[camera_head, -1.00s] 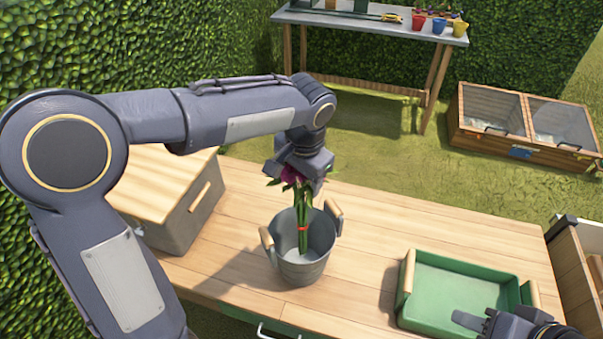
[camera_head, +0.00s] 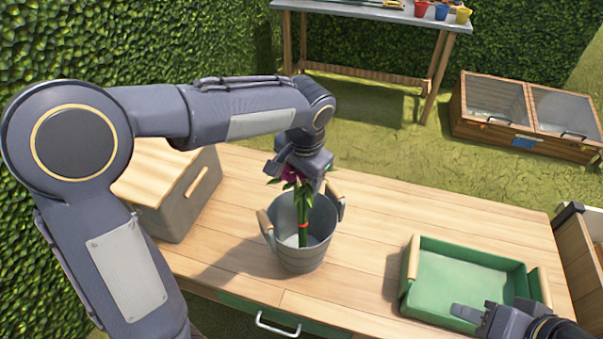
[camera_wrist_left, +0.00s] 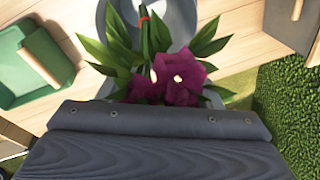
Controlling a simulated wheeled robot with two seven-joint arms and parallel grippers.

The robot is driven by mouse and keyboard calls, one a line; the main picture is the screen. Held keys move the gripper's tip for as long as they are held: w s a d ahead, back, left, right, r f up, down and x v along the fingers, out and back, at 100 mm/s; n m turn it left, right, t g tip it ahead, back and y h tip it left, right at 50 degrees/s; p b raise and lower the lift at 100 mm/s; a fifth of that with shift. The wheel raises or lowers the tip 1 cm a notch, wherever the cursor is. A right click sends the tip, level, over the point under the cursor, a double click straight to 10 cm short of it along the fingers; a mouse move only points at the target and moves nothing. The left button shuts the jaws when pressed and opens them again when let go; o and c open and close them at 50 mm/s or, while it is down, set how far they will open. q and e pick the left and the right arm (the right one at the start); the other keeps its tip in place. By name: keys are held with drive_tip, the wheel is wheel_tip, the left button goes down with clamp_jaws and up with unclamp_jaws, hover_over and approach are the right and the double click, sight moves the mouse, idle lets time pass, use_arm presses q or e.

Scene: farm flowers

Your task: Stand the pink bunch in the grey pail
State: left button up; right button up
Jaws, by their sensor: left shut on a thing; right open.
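The pink bunch (camera_head: 303,208) has magenta blooms, green leaves and green stems tied with a red band. It hangs nearly upright from my left gripper (camera_head: 296,172), which is shut on it near the blooms. The stems reach down inside the mouth of the grey pail (camera_head: 303,258), a metal pail with two wooden handles. I cannot tell whether the stem ends touch its bottom. In the left wrist view the blooms (camera_wrist_left: 172,82) are close, with the pail rim (camera_wrist_left: 183,20) beyond. My right gripper (camera_head: 480,318) is open and empty by the green tray's front edge.
The green tray (camera_head: 470,255) with wooden handles lies to the right on the wooden table (camera_head: 370,225). A grey box with a wooden lid (camera_head: 165,185) stands left of the pail. Table between pail and tray is clear.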

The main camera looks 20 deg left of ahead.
use_arm(q)
drive_tip(key=o, duration=1.5)
drive_tip(key=shift+o, duration=0.2)
drive_tip(key=shift+r, duration=0.1)
drive_tip(key=r, duration=0.5)
drive_tip(key=s+r, duration=0.1)
drive_tip(key=r, duration=0.1)
drive_tip(key=shift+s+d+r+p, duration=0.1)
drive_tip(key=shift+d+r+p, duration=0.2)
drive_tip(key=shift+d, duration=0.05)
drive_tip(key=s+a+n+t+h+p, duration=0.1)
drive_tip(key=s+a+n+h, duration=0.2)
drive_tip(key=s+a, duration=0.65)
drive_tip(key=s+d+f+n+t+h, duration=0.1)
drive_tip(key=s+f+n, duration=0.3)
drive_tip(key=s, duration=0.7)
drive_tip(key=shift+s+d+f+t+h+p, duration=0.2)
drive_tip(key=shift+t+h+p, duration=0.25)
drive_tip(key=shift+t, duration=0.45)
